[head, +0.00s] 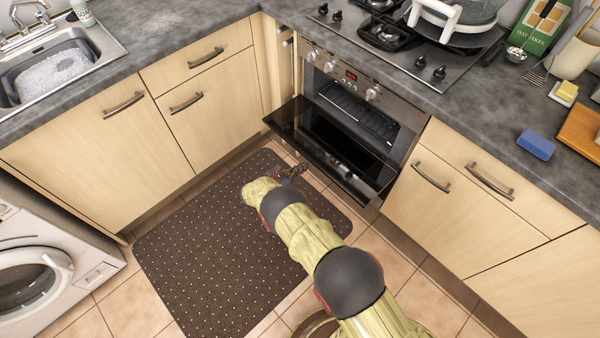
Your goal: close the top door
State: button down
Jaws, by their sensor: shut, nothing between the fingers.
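The oven's top door (310,133) is a dark glass panel, hinged down and standing open from the front of the oven (345,85). The oven cavity with its wire rack (362,118) shows above it. My gripper (299,169) is small and dark in the head view, shut and empty. It is at the door's outer edge, left of the middle. I cannot tell whether it touches the door or is below it. The oven's lower part is mostly hidden behind the open door.
A dotted dark mat (205,235) lies on the tiled floor under my arm. Wooden cabinets (185,95) flank the oven on both sides. A washing machine (45,270) stands at the left. The cooktop (400,45) is above the oven. Floor in front is free.

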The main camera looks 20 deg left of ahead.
jog(key=shift+r, duration=0.5)
jog(key=shift+r, duration=0.1)
